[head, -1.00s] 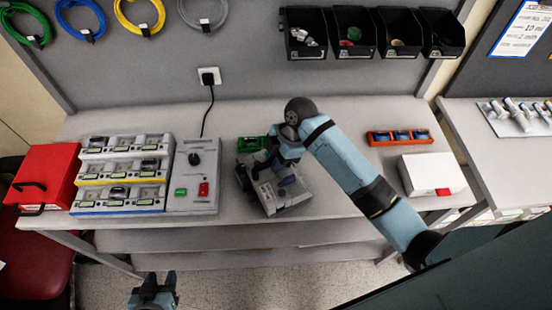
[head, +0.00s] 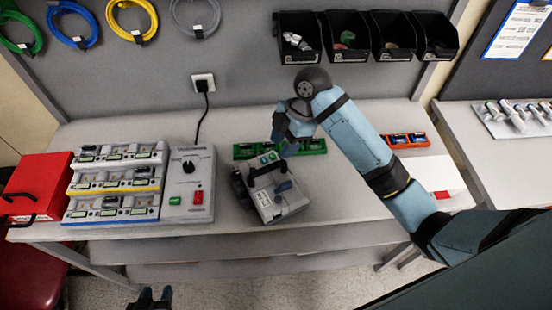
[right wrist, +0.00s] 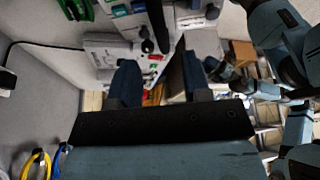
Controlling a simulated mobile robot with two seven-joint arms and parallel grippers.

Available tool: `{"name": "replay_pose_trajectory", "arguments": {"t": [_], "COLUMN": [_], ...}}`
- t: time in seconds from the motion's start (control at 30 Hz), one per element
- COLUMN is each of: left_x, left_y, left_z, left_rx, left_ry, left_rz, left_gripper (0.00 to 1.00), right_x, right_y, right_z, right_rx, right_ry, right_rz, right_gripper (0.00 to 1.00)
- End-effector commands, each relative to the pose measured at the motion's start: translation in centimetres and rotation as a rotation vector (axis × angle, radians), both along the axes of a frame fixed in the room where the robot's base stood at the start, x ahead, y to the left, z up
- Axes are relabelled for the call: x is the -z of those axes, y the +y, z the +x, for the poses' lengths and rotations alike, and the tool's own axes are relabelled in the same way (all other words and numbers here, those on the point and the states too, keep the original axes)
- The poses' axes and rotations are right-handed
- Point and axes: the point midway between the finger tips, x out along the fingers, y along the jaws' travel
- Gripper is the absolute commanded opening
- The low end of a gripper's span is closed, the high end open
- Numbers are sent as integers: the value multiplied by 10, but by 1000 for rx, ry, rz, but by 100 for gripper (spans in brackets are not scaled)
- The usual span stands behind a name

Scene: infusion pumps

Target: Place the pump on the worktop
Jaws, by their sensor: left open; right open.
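The pump (head: 278,202), a grey-white box with a dark carrying handle and a dark clamp at its left side, rests on the worktop (head: 345,210), turned at an angle. My right gripper (head: 279,146) is open and empty just above and behind the pump, apart from its handle. In the right wrist view its two fingers (right wrist: 160,82) stand apart with nothing between them; I cannot clearly make out the pump there. My left gripper (head: 150,296) is open, low at the bottom edge in front of the bench, and partly cut off.
Left of the pump stand a grey unit with green and red switches (head: 190,180), a tiered rack (head: 115,184) and a red case (head: 38,185). A green tray (head: 312,147) lies behind; an orange tray (head: 408,140) and white box (head: 445,180) are right. My right arm crosses the worktop.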

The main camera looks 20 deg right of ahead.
Motion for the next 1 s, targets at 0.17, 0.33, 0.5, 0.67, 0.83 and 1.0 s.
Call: {"name": "replay_pose_trajectory", "arguments": {"t": [0.17,0.33,0.5,0.67,0.83,1.0], "left_x": [6,6,4,3,3,4], "left_y": [-1,-3,-4,-4,-4,-4], "left_z": [-1,0,4,7,6,4], "left_rx": [1,-1,-2,-2,-3,-2], "left_ry": [4,4,-3,-8,-7,-3], "left_rz": [-2,-6,-8,-8,-8,-8], "left_gripper": [43,43,43,43,43,43], "right_x": [-23,-31,-32,-32,-30,-8], "right_y": [-10,-13,-13,-13,-12,-9], "right_z": [1,1,1,1,0,-22], "right_rx": [0,0,0,0,3,126], "right_ry": [-2,1,1,1,2,20], "right_rz": [-1,0,0,0,0,-8], "right_gripper": [44,44,44,44,44,44]}}
